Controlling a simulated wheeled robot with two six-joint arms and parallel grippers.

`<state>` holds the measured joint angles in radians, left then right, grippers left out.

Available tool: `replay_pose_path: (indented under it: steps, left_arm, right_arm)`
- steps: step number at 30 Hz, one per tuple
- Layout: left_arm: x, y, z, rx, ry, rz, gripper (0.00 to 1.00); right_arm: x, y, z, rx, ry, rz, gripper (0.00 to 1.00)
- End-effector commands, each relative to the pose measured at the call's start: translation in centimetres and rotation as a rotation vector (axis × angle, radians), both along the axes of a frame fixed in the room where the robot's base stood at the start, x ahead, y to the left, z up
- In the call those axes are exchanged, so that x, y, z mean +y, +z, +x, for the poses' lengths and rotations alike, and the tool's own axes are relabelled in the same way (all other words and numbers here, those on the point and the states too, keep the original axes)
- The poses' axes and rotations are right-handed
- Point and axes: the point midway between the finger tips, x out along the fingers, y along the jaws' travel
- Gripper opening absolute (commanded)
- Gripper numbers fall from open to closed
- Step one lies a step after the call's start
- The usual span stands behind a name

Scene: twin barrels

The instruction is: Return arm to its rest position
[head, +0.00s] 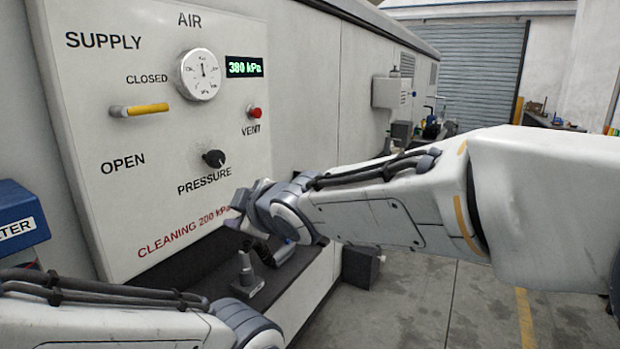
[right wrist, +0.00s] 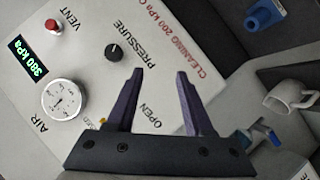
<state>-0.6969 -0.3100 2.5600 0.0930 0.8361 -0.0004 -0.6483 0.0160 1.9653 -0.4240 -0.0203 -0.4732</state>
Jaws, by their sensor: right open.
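My right arm reaches in from the right in the head view, its gripper (head: 240,212) in front of the lower right of the air panel (head: 90,200). In the right wrist view the right gripper (right wrist: 160,71) has its two dark fingers spread apart with nothing between them. The pressure knob (head: 213,158) is beyond the fingers and apart from them; it also shows in the right wrist view (right wrist: 114,52). My left arm crosses the lower left of the head view; its gripper is out of frame.
The panel carries a yellow supply handle (head: 147,109), a gauge (head: 199,75), a display (head: 244,67) reading 380 kPa and a red vent button (head: 254,112). A dark ledge (head: 205,262) with a grey fitting (head: 247,275) runs below. Open floor (head: 440,300) lies to the right.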

Motion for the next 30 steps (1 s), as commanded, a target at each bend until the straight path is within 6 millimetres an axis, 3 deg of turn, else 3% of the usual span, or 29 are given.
replay_pose_path:
  steps: [3,7,12,15,18,21,30]
  left_arm:
    - [0.0,1.0,0.0,0.000,0.000,0.000,0.50]
    - [0.0,1.6,0.0,0.000,0.000,0.000,0.50]
    - [0.0,2.3,0.0,0.000,0.000,0.000,0.50]
    - [0.0,2.5,0.0,0.000,0.000,0.000,0.50]
    - [0.0,2.6,0.0,0.000,0.000,0.000,0.50]
    - [0.0,2.6,0.0,0.000,0.000,0.000,0.50]
    - [0.0,2.6,0.0,0.000,0.000,0.000,0.50]
  right_arm:
    - [-4.9,-5.9,-4.7,0.318,-0.178,-0.017,0.52]
    - [-9.7,-11.7,-11.4,0.642,-0.366,-0.044,0.52]
    - [-14.7,-16.5,-20.5,0.980,-0.580,-0.101,0.52]
    - [-16.7,-17.8,-24.6,1.112,-0.669,-0.134,0.52]
    - [-17.9,-18.5,-27.1,1.192,-0.723,-0.157,0.52]
    - [-18.4,-18.8,-28.1,1.225,-0.748,-0.167,0.52]
    - [-18.4,-18.8,-28.2,1.227,-0.749,-0.168,0.52]
